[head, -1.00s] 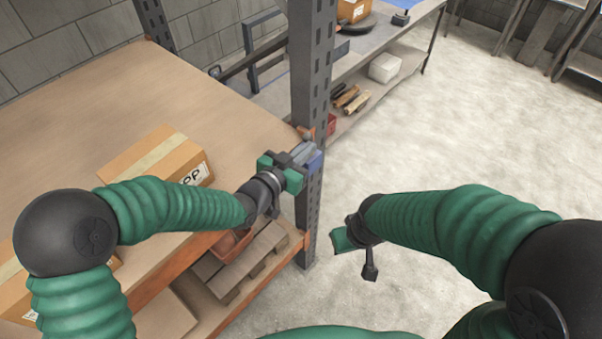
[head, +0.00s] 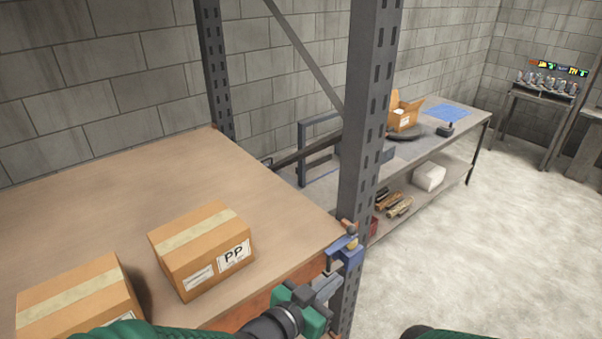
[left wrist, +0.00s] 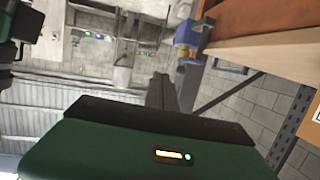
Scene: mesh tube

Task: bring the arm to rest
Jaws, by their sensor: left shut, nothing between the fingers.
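My left arm comes in along the bottom of the head view, with its green and black gripper (head: 322,292) near the front corner of the shelf. The gripper is shut and holds nothing. It is close to a blue bracket (head: 347,252) on the grey upright post (head: 366,130); I cannot tell whether they touch. In the left wrist view a green housing (left wrist: 150,155) with small lights fills the bottom, and the blue bracket (left wrist: 187,34) shows above it. Only a dark and green bit of my right arm shows at the bottom edge; its gripper is out of view.
Two cardboard boxes, one marked PP (head: 203,250) and one at the left (head: 80,300), stand on the wooden shelf (head: 130,195). A workbench (head: 465,135) with an open box (head: 404,113) stands behind the post. The concrete floor (head: 480,240) at the right is clear.

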